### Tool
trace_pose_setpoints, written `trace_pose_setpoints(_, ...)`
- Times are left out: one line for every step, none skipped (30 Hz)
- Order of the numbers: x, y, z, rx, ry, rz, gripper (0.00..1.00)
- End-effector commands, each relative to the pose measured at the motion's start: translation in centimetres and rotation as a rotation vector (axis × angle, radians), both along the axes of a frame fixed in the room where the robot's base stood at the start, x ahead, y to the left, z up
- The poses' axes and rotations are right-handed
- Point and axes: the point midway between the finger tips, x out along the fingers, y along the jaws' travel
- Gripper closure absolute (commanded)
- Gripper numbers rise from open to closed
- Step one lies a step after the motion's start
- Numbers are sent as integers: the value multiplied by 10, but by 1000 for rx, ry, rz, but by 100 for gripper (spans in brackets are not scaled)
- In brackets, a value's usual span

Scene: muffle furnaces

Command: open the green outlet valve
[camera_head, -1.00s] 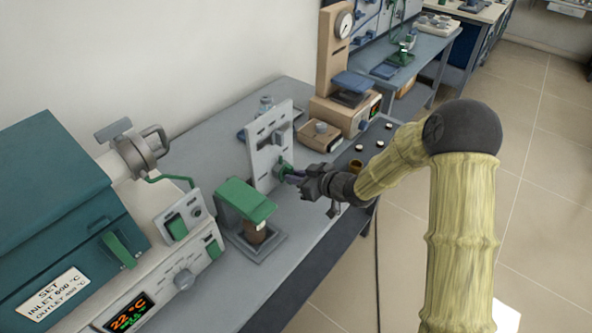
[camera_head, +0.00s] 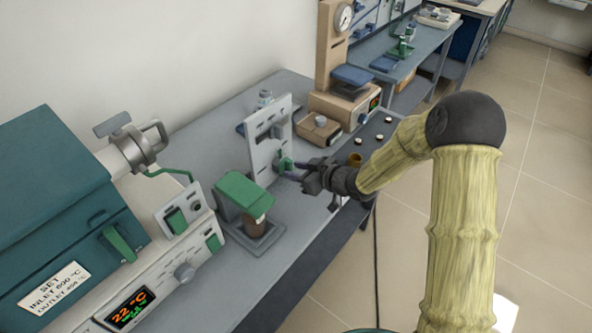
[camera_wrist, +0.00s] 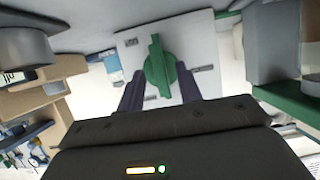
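The green outlet valve (camera_head: 285,163) is a round knob with a raised bar across it, on an upright white panel (camera_head: 264,150) on the bench. In the wrist view the knob (camera_wrist: 160,68) faces me, its bar nearly upright in the picture. My gripper (camera_head: 293,174) is right in front of the knob. In the wrist view my gripper (camera_wrist: 160,88) has its two dark purple fingers apart, on either side of the knob's lower part. White panel shows between them, and I see no clear contact.
A green-topped stand (camera_head: 246,193) is close left of my gripper. A teal furnace (camera_head: 60,205) with a 22 °C display fills the left. A tan instrument (camera_head: 345,105) stands behind the panel. Free floor (camera_head: 545,190) is at the right.

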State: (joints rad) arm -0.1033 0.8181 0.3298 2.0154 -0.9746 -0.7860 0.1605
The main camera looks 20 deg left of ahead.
Motion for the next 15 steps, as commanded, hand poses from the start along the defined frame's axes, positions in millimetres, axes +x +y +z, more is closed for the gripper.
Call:
trace_pose_setpoints(-1, -6, 3, 0, 0, -2, 65)
trace_pose_setpoints(-3, -9, 5, 0, 0, -3, 65)
trace_pose_setpoints(-4, -14, 7, 0, -1, -4, 65)
trace_pose_setpoints(-6, -19, 9, -1, 0, -4, 65)
trace_pose_setpoints(-9, -24, 11, -1, 0, -4, 65)
trace_pose_setpoints(-11, -30, 14, -2, -1, -4, 65)
trace_pose_setpoints(-13, -35, 17, -1, -1, -5, 65)
trace_pose_setpoints(-15, -41, 19, 0, -1, -5, 65)
trace_pose_setpoints(-18, -47, 22, -1, 0, -4, 65)
trace_pose_setpoints(-20, -53, 25, -1, -1, -5, 65)
trace_pose_setpoints(-22, -58, 27, -1, -1, -5, 65)
trace_pose_setpoints(-25, -65, 30, -1, -1, -5, 65)
trace_pose_setpoints(-27, -70, 32, -2, -1, -6, 65)
trace_pose_setpoints(-29, -75, 34, -1, 0, -4, 65)
trace_pose_setpoints(-32, -82, 37, -2, -1, -6, 65)
